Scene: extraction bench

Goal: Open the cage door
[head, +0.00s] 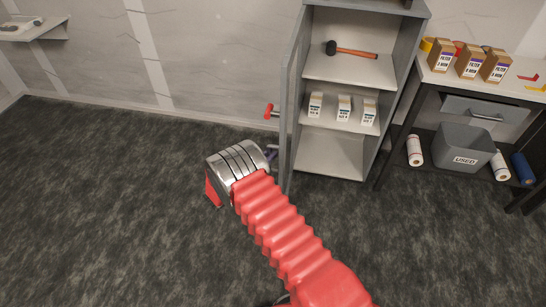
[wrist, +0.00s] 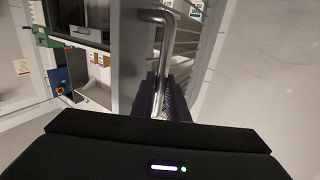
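The grey cage door (head: 294,90) stands swung out at the left side of an open-fronted cabinet (head: 331,155) in the head view, nearly edge-on. In the wrist view a bent metal bar handle (wrist: 163,60) runs down beside the grey door panel (wrist: 130,55). My gripper (head: 271,152) is low beside the door's outer face in the head view, partly hidden by my wrist. In the wrist view its dark fingers (wrist: 177,97) are at the lower end of the handle. I cannot tell whether they close around it or only lie beside it.
The cabinet shelves hold a hammer (head: 352,51) and small white boxes (head: 343,107). A workbench (head: 430,78) with filter boxes (head: 470,62) stands right, a grey "USED" bin (head: 463,150) beneath it. A red-tipped fitting (head: 270,111) is left of the door. The left floor is clear.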

